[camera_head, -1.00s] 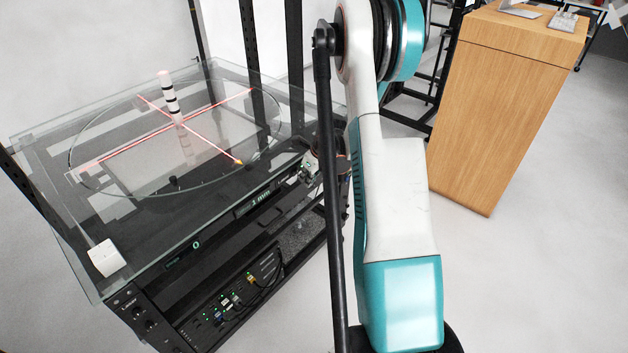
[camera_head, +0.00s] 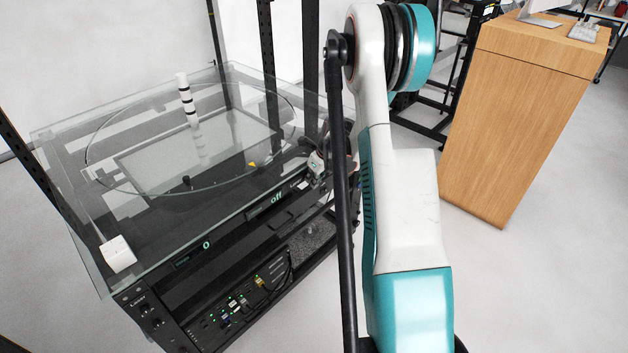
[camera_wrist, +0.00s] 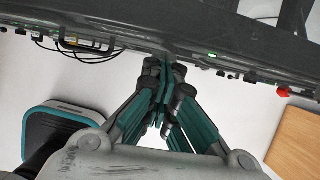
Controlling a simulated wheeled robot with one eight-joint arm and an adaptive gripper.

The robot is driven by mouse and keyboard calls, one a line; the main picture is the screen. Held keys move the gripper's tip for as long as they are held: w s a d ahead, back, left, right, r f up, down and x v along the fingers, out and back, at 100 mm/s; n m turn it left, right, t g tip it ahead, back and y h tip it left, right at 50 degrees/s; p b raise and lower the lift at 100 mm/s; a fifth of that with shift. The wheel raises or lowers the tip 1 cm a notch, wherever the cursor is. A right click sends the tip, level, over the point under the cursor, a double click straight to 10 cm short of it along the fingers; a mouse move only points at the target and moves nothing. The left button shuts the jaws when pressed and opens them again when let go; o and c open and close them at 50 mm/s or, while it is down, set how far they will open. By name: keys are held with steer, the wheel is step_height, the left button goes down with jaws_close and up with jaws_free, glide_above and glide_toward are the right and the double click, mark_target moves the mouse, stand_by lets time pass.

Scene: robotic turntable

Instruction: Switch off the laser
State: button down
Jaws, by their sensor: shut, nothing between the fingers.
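The turntable rig (camera_head: 150,265) stands at left in the head view, a black frame with a glass top. Its front display (camera_head: 277,198) reads "off", and a second display (camera_head: 207,245) reads "0". No red laser lines show on the glass. A black-and-white banded post (camera_head: 187,98) stands upright on the turntable, with a small yellow marker (camera_head: 252,164) nearer the front. My gripper (camera_wrist: 167,80) is shut and empty, its tips at the rig's dark front panel (camera_wrist: 120,38) in the wrist view. Whether they touch it is unclear.
A white box (camera_head: 117,253) sits on the glass top's front left corner. Lit ports and cables (camera_head: 243,297) fill the lower shelf. A wooden cabinet (camera_head: 510,135) stands at right. A small red part (camera_wrist: 283,92) shows at right in the wrist view. Floor between is clear.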

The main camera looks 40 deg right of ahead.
steer(key=shift+w, duration=0.15)
steer(key=shift+d+r, duration=0.1)
steer(key=shift+d, duration=0.65)
